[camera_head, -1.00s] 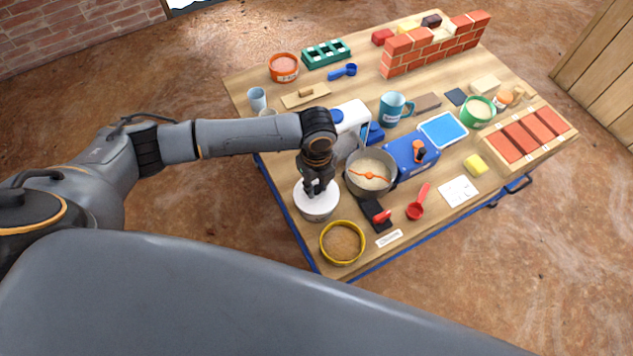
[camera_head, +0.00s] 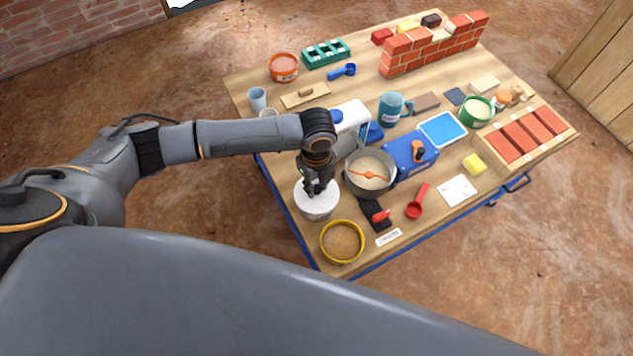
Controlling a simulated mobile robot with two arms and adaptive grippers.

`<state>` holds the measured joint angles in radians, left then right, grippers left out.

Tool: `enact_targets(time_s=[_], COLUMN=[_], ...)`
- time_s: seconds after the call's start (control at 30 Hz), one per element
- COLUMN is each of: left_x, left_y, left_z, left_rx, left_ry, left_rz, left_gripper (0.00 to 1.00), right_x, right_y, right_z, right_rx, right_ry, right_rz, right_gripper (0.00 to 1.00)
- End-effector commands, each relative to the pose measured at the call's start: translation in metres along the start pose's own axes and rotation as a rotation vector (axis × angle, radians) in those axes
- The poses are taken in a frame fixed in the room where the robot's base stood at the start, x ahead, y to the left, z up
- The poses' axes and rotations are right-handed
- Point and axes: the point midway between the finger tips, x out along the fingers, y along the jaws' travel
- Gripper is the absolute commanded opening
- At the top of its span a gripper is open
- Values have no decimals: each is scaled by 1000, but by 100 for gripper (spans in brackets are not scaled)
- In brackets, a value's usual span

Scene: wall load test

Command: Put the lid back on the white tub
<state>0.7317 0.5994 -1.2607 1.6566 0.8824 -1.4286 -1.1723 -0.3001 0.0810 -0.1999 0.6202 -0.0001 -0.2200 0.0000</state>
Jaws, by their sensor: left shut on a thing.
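The white tub (camera_head: 317,214) stands near the left edge of the table, in front of the metal mixing bowl. The white round lid (camera_head: 310,203) is at the tub's top, under my left gripper. From this angle I cannot tell whether it is fully seated on the rim. My left gripper (camera_head: 317,190) points down over the lid and is shut on it, probably by a part at its middle that the fingers hide. My right gripper is not in view.
A yellow-rimmed sieve (camera_head: 342,242) lies just in front of the tub. A metal bowl (camera_head: 370,171) with an orange piece, a black-and-red tool (camera_head: 375,214) and a white machine (camera_head: 351,120) stand close by. A red scoop (camera_head: 416,204) lies to the right.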

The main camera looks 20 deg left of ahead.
Motion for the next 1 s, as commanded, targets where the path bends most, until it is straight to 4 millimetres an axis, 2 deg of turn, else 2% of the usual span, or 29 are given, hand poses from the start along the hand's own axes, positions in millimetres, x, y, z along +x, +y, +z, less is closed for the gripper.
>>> enact_targets(time_s=[1.0], left_x=[0], left_y=[1], left_z=[0], left_rx=[0], left_ry=[1], left_rz=[2], left_gripper=[0], right_x=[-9], right_y=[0], right_z=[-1], right_rx=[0], right_ry=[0], right_rz=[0], right_gripper=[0])
